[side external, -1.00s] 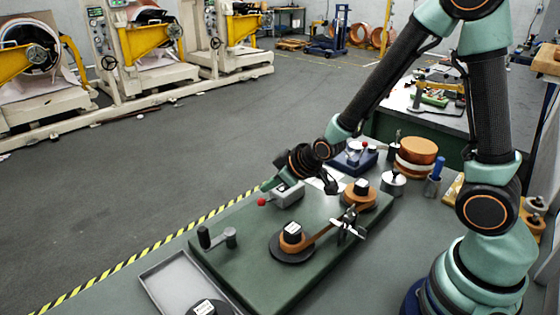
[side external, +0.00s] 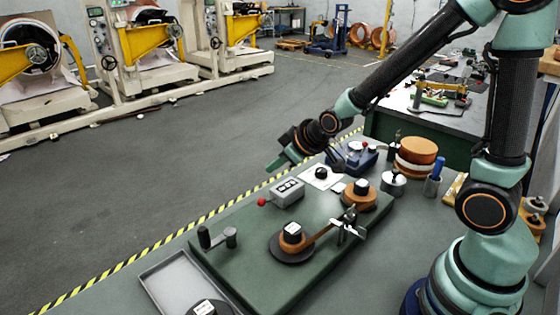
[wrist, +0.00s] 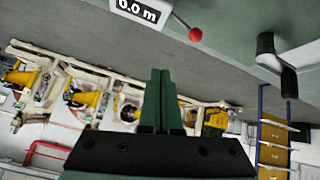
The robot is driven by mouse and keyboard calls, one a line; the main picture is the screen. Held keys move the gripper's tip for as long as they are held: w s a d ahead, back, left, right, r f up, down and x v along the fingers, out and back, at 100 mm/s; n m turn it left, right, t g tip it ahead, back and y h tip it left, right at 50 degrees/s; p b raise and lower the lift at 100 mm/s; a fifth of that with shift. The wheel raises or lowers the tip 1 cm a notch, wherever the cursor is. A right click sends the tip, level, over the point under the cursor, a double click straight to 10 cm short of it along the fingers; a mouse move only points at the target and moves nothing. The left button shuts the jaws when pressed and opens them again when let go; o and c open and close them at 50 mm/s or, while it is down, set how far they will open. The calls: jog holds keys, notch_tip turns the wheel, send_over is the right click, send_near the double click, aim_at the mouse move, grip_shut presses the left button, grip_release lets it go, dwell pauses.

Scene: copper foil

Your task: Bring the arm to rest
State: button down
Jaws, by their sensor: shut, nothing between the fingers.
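My gripper (side external: 271,167) is shut and empty, raised above the far edge of the green board (side external: 225,258). In the wrist view its two dark green fingers (wrist: 161,92) are together with nothing between them. A grey counter box (side external: 288,192) on the board lies just below and to the right of the gripper, apart from it.
The board carries two copper foil spools (side external: 292,238) (side external: 360,195) with a strip between them, a red-knobbed lever (side external: 262,202) and a black-handled crank (side external: 205,237). A grey tray (side external: 165,284) lies at front left. The floor beyond the striped edge is clear.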

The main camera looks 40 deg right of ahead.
dwell(0.5)
jog(key=s+r+m+g, duration=0.1)
jog(key=s+r, duration=0.4)
jog(key=s, duration=0.2)
jog(key=s+d+r+m+g, duration=0.1)
jog(key=s+r+m+g, duration=0.1)
jog(key=s+r, duration=0.3)
jog(key=s, duration=0.3)
jog(key=shift+s+d+r+m, duration=0.2)
jog(key=shift+s+r+m, duration=0.1)
jog(key=shift+r, duration=0.1)
jog(key=shift+w, duration=0.1)
